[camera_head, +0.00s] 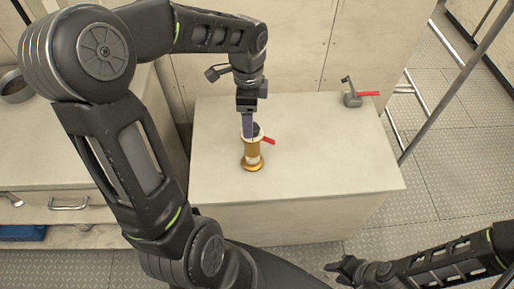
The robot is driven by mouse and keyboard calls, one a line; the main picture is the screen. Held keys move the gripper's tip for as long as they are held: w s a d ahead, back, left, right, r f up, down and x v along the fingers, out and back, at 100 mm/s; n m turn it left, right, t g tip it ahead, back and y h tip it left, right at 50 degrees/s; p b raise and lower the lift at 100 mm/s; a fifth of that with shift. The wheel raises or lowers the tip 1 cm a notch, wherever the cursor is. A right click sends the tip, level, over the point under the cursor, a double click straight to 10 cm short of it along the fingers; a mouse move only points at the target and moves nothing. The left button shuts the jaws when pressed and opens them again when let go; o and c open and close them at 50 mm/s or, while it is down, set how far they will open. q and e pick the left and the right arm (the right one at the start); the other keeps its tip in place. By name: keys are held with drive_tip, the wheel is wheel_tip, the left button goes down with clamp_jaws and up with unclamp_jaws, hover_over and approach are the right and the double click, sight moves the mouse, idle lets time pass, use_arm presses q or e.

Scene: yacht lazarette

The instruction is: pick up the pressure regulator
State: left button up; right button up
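A brass-coloured upright fitting (252,153) with a round flange foot, a pale band and a red lever stands on the near middle of the pale bench top. A smaller grey fitting (352,98) with a red handle lies at the back right of the same top. Which of them is the pressure regulator I cannot tell for sure. My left gripper (249,126) points down at the top of the brass fitting, its fingers seen edge-on, so its grip is unclear. My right gripper (337,267) is low in the view, its fingers apart and empty, away from both fittings.
The pale bench top (330,155) is mostly clear. A metal rail (455,85) rises at the right. A lower counter (40,140) with a dark round item (14,88) and drawer handles is at the left. Panelled walls stand behind.

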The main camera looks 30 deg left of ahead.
use_arm(q)
drive_tip(key=b, duration=0.3)
hover_over(252, 146)
drive_tip(key=w+a, duration=0.2)
drive_tip(key=f, duration=0.4)
drive_tip(key=shift+s+d+f, duration=0.15)
drive_tip(key=shift+d+f, duration=0.1)
drive_tip(key=shift+r, duration=0.1)
drive_tip(key=shift+f, duration=1.35)
drive_tip(key=shift+f, duration=2.6)
